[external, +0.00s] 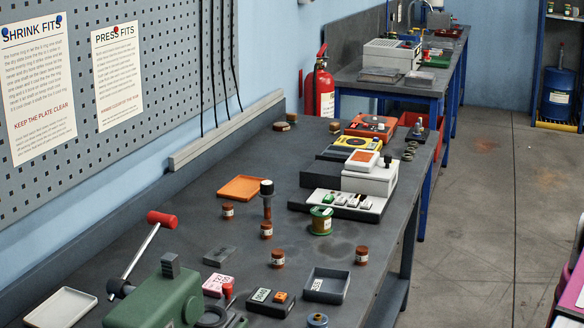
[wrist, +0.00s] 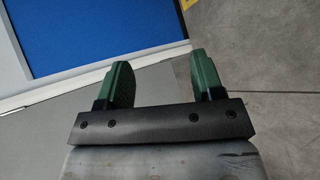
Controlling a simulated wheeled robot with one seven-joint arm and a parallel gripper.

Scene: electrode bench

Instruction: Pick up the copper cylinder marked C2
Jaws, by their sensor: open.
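Several small copper cylinders with white labels stand upright on the dark bench in the external view. One is by the orange plate (external: 228,212), one is in front of the dark-topped post (external: 266,230), one is nearer (external: 278,259), and one stands to the right, near the bench's edge (external: 361,256). The labels are too small to read, so I cannot tell which is C2. My gripper (wrist: 161,64) shows in the wrist view with its two green fingers apart and nothing between them. No cylinder shows in the wrist view.
The dark bench (external: 180,225) also bears an orange plate (external: 240,188), a green spool (external: 321,221), a grey tray (external: 327,286), a green press (external: 160,300) and a white instrument (external: 370,178). In the wrist view are a blue panel (wrist: 90,35) and grey floor (wrist: 255,50).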

